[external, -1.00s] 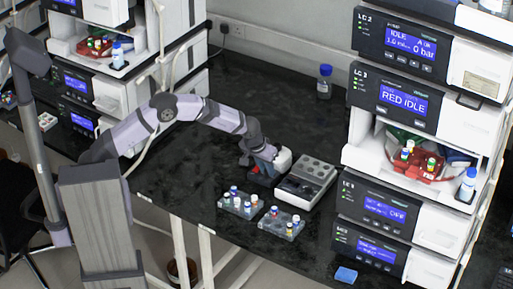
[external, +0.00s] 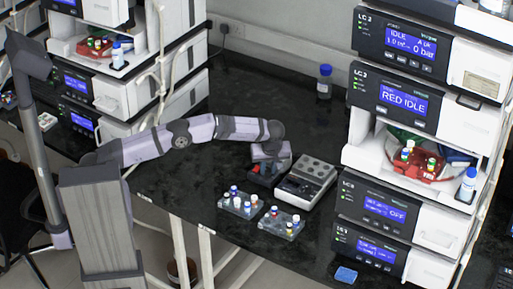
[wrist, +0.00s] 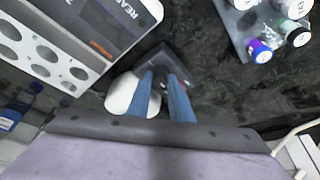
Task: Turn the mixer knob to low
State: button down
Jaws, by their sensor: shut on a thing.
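A small dark mixer with a white rounded top stands on the black bench, left of a larger white block device. In the external view its red-and-dark front (external: 264,169) shows below my gripper (external: 266,158), which covers much of it. In the wrist view its dark grey body (wrist: 177,58) lies at the fingertips and its white rounded part (wrist: 122,94) is just left of the fingers. My gripper (wrist: 164,78), with two blue fingers, is shut on the mixer's knob. The knob is mostly hidden, so its setting cannot be read.
The white block device with round holes (external: 307,180) stands close right of the mixer. Two racks with capped vials (external: 240,207) (external: 282,222) stand in front. A blue-capped bottle (external: 324,82) is at the back. Instrument stacks (external: 390,100) rise at right.

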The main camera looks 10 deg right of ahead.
aim_at(270, 182)
jog(key=shift+n+p, duration=0.3)
jog(key=shift+n, duration=0.2)
jog(key=c, duration=1.6)
grip_release()
jog(key=shift+r, duration=0.1)
jog(key=shift+v, duration=3.6)
jog(key=shift+d, duration=0.15)
